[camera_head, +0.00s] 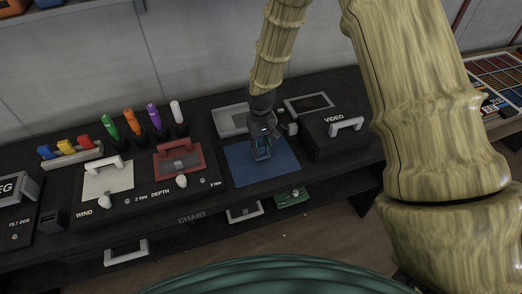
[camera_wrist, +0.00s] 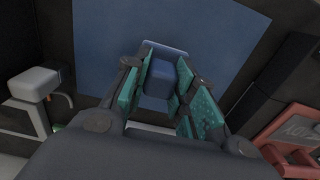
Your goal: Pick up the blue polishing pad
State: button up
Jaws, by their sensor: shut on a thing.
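The blue polishing pad (camera_wrist: 162,84) is a small dark-blue block in the wrist view. My gripper (camera_wrist: 166,72) is shut on it, with teal finger pads on both sides of the block. In the head view my gripper (camera_head: 262,146) points down over a flat blue mat (camera_head: 277,172) on the black console. There the pad is mostly hidden by the fingers. The mat also shows behind the pad in the wrist view (camera_wrist: 105,45). I cannot tell whether the pad touches the mat.
A black VIDEO box (camera_head: 345,139) with a white handle stands right of the mat. A red panel (camera_head: 178,160) and a pale panel (camera_head: 107,182) lie to the left. Colored markers (camera_head: 132,122) stand behind them. A grey tray (camera_head: 231,121) is behind the mat.

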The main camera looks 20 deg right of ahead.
jog(key=shift+s+a+r+b, duration=0.15)
jog(key=shift+s+r+b, duration=0.1)
jog(key=shift+r+b, duration=0.35)
jog(key=s+a+r+b, duration=0.2)
jog(key=s+a+b, duration=0.2)
jog(key=s, duration=0.9)
jog(key=a, duration=0.3)
jog(key=shift+s, duration=0.35)
jog(key=shift+a, duration=0.1)
